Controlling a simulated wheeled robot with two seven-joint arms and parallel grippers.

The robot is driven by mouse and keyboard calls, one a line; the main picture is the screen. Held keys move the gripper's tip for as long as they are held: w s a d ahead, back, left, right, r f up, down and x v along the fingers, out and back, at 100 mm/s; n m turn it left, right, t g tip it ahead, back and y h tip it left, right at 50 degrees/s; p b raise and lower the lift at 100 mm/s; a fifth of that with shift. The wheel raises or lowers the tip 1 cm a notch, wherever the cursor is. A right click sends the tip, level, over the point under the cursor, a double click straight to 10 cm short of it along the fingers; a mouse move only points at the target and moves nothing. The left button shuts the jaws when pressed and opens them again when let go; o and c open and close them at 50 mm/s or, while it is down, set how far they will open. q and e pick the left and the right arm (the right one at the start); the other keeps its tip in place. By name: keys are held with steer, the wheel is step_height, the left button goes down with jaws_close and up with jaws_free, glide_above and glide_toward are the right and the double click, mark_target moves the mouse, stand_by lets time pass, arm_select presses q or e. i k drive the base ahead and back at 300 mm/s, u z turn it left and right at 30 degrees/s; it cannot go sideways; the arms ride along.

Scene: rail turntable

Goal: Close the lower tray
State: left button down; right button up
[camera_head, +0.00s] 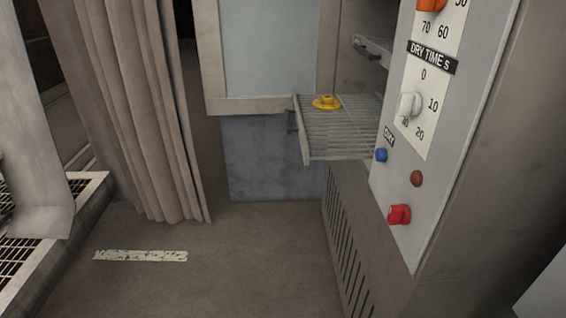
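The lower tray (345,145) is a slatted metal rack that sticks out to the left from the side of a grey machine. Its front edge (301,135) is a pale bar with a small dark handle (291,121) on its outer face. A yellow round object with a knob (326,102) sits on the slats near the far side. Another tray or rail (371,47) with a dark handle shows above it, close to the machine. Neither of my grippers is in view.
The machine's panel (410,140) carries a white dial, a red knob (399,214) and a blue button (381,155). A brown curtain (135,110) hangs at the left beside a grated platform (40,250). The floor (230,255) before the tray is clear except for a flat pale strip (140,256).

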mark_target(356, 111)
steer(key=u, duration=0.3)
steer(key=i, duration=1.6)
steer(key=z, duration=0.85)
